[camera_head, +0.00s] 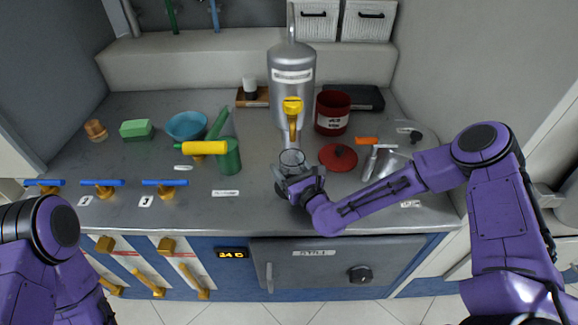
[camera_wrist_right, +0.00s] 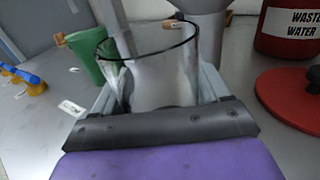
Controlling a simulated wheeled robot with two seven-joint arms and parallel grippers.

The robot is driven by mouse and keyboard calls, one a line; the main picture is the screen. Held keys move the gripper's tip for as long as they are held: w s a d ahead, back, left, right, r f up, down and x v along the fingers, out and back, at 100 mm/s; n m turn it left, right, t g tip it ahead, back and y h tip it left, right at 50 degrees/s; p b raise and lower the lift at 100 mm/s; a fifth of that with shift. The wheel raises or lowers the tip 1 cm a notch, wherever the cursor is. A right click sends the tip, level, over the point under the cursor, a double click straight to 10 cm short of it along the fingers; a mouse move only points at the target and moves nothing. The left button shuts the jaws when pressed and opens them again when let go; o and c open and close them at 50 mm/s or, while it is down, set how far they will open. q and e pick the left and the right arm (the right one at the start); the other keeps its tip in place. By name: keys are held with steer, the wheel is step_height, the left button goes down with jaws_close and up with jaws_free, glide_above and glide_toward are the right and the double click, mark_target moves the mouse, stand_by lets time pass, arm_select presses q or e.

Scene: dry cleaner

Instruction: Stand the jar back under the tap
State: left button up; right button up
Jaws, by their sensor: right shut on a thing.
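The clear glass jar (camera_head: 291,158) is upright in front of the still, close to the foot of its tap. My right gripper (camera_head: 299,181) is shut on the jar; the right wrist view shows the jar (camera_wrist_right: 150,70) between the fingers, its dark rim open at the top. The tap (camera_head: 292,112), with a yellow handle, sticks out from the silver still (camera_head: 291,75) above and just behind the jar. Whether the jar's base touches the counter is hidden by the gripper. My left arm shows at the lower left, but its gripper is out of the frame.
A red waste water pot (camera_head: 332,113) and its red lid (camera_head: 338,158) are right of the jar. Tools and an orange-handled item (camera_head: 367,141) lie at the right.

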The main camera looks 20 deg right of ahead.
steer(key=shift+f, duration=0.2)
steer(key=o, duration=1.2)
steer(key=shift+r, duration=0.25)
steer(key=b+v, duration=0.2)
steer(key=v, duration=1)
